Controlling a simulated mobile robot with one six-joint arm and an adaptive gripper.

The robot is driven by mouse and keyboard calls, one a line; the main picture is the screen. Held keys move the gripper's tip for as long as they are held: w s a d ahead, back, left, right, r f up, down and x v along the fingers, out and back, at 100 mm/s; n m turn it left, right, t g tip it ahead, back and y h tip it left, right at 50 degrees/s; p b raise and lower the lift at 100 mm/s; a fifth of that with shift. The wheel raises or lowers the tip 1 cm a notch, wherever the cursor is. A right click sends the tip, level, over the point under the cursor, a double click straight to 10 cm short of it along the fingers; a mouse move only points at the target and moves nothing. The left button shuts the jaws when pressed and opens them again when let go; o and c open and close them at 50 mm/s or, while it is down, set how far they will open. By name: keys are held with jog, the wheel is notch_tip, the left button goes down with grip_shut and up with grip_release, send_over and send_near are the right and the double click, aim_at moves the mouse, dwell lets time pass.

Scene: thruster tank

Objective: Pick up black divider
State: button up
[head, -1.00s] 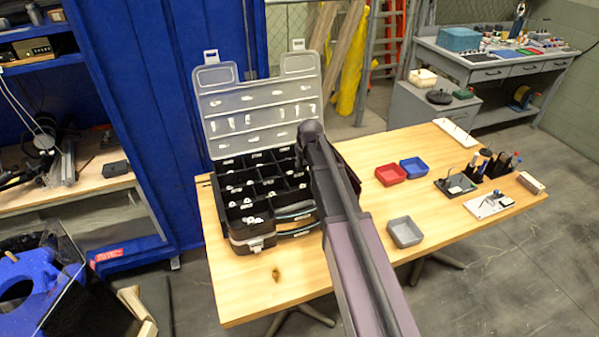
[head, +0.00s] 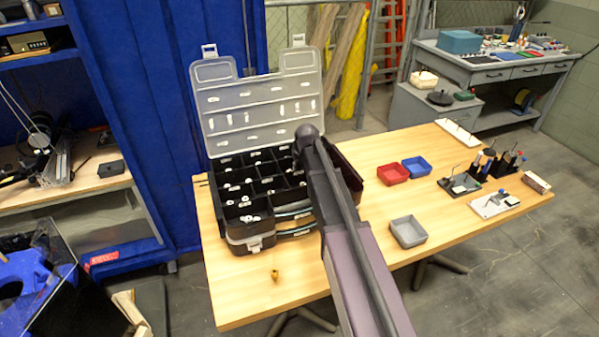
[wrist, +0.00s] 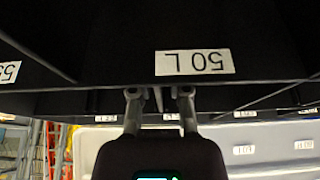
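The black organizer case (head: 236,226) stands open on the wooden table, with black dividers between its compartments. In the wrist view, a black wall with an upside-down white "50 L" label (wrist: 194,62) fills the upper part. My gripper (wrist: 159,93) is at the lower edge of this wall, its two fingers apart. A thin strip shows between the fingers; I cannot tell whether it is a divider or whether anything touches it. My arm hides the gripper and the right part of the case in the head view.
The clear lid (head: 258,112) stands upright behind the case. A red bin (head: 392,174), a blue bin (head: 417,167) and a grey bin (head: 408,232) are right of my arm. A small brass-coloured piece (head: 275,275) lies near the front edge. Pen holders stand farther right.

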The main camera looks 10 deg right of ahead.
dwell(0.4)
grip_shut()
jog(key=shift+r, duration=0.25)
notch_tip(320, 180, up, 10)
jog(key=p, duration=1)
jog(key=shift+f, duration=0.2)
dwell(0.6)
